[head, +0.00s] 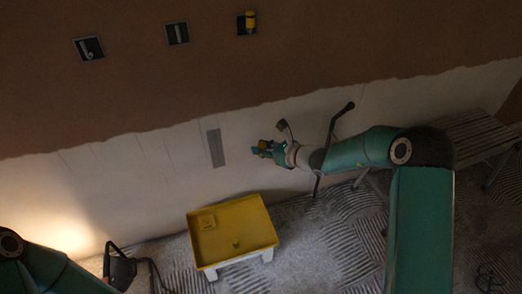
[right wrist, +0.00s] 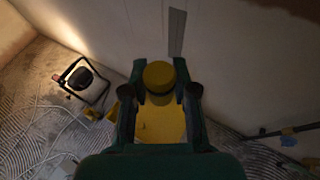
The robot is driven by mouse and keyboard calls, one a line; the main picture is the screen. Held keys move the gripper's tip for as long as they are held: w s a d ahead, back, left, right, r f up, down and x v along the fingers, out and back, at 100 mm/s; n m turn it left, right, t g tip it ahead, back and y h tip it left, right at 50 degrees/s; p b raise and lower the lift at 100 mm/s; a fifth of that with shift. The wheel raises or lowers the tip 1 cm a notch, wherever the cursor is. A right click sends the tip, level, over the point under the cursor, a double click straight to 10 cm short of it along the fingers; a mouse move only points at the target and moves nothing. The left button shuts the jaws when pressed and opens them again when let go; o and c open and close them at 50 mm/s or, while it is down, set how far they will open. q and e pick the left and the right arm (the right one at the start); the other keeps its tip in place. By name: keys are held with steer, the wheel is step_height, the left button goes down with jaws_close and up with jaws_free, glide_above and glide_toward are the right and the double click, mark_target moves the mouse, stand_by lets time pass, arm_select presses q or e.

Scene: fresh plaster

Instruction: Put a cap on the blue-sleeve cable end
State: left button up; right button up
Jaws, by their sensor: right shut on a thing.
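My right gripper (head: 262,149) is shut on a yellow cap (head: 266,144) in front of the pale lower wall. The right wrist view shows the same cap (right wrist: 158,76) between the two fingers of this gripper (right wrist: 159,92). Three dark wall boxes are higher up: a left box (head: 80,50) with a pale bent cable end, a middle box (head: 177,33) with a pale cable end, and a right box (head: 241,29) with a yellow cap (head: 250,19) in it. The sleeve colours are too small and dark to tell. My left gripper is out of view.
A work lamp (head: 120,268) stands at lower left. A grey strip (head: 215,148) is on the pale wall. A slatted bench (head: 465,133) is at right.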

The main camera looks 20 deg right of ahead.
steer(key=shift+r+p, duration=3.7)
steer(key=shift+r, duration=2.35)
step_height(320, 180, up, 29)
steer(key=p, duration=0.7)
glide_above(262, 144)
